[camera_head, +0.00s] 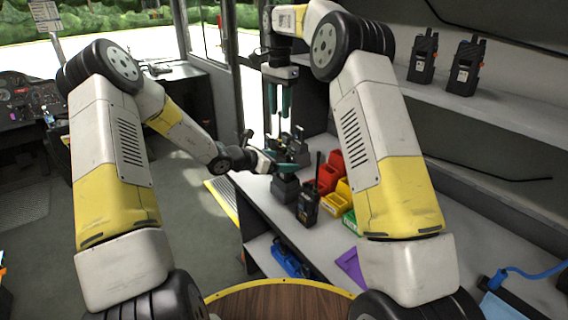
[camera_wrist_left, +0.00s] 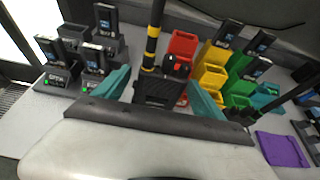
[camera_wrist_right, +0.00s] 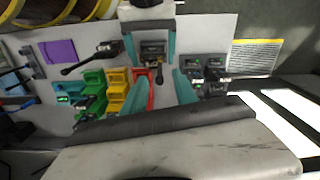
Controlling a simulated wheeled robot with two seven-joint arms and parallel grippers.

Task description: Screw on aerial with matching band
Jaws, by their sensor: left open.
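A black aerial (camera_wrist_left: 155,20) with a yellow band stands upright above a dark block-like holder (camera_wrist_left: 158,92). A second yellow band shows near its foot. I cannot tell whether it is screwed in. My left gripper (camera_wrist_left: 158,78) is open, its teal fingers on either side of the holder. In the head view my left gripper (camera_head: 283,176) is low over the worktop. My right gripper (camera_head: 279,112) points down above it, fingers apart. In the right wrist view the aerial (camera_wrist_right: 158,75) shows nearly end-on between my right gripper's (camera_wrist_right: 150,84) open fingers.
A black radio with an aerial (camera_head: 308,207) stands on the worktop beside the holder. Red (camera_head: 328,178), yellow (camera_head: 336,204) and green (camera_head: 350,221) bins lie to the right. Chargers (camera_wrist_left: 58,78) with black units stand left. A purple sheet (camera_wrist_left: 283,149) lies near the edge. Two radios (camera_head: 464,68) occupy the shelf.

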